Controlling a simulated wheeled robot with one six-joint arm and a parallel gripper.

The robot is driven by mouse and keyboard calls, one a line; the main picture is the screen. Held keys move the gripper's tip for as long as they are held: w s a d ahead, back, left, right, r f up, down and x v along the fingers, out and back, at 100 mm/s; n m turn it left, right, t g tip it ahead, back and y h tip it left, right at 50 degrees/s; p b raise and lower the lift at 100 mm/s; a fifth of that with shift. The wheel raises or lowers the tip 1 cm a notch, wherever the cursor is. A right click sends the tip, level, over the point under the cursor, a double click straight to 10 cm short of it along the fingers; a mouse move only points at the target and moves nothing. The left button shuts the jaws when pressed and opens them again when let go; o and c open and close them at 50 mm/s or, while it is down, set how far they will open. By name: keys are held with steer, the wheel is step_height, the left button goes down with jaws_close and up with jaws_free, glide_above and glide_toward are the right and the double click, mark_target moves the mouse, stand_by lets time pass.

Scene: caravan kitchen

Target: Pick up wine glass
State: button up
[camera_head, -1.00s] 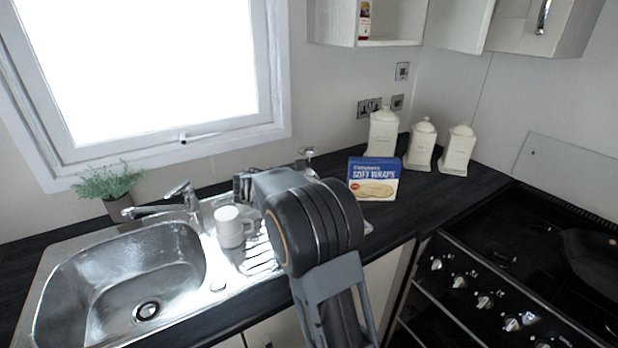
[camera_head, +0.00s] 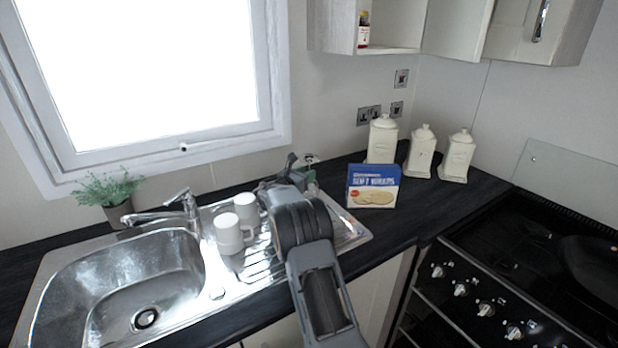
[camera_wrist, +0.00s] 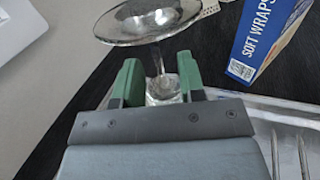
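The wine glass (camera_wrist: 150,24) is clear. The wrist view shows a broad disc on top, a thin stem and a clear lower part between the fingers; it seems to stand upside down. In the head view it is mostly hidden behind my arm, with a bit showing near the green fingers (camera_head: 308,160). My gripper (camera_wrist: 158,75) has two green fingers, one on each side of the stem. Gaps show between the fingers and the stem, so it is open. Whether either finger touches the lower part is unclear.
A blue soft wraps box (camera_head: 373,186) stands close to the right of the gripper. White mugs (camera_head: 230,234) stand on the drainer, left of my arm. Several white canisters (camera_head: 420,151) stand behind the box. The sink (camera_head: 125,285) is at left, the hob (camera_head: 530,250) at right.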

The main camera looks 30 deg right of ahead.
steer(key=shift+w+d, duration=0.15)
steer(key=shift+d, duration=0.25)
steer(key=shift+c, duration=0.5)
jaws_close()
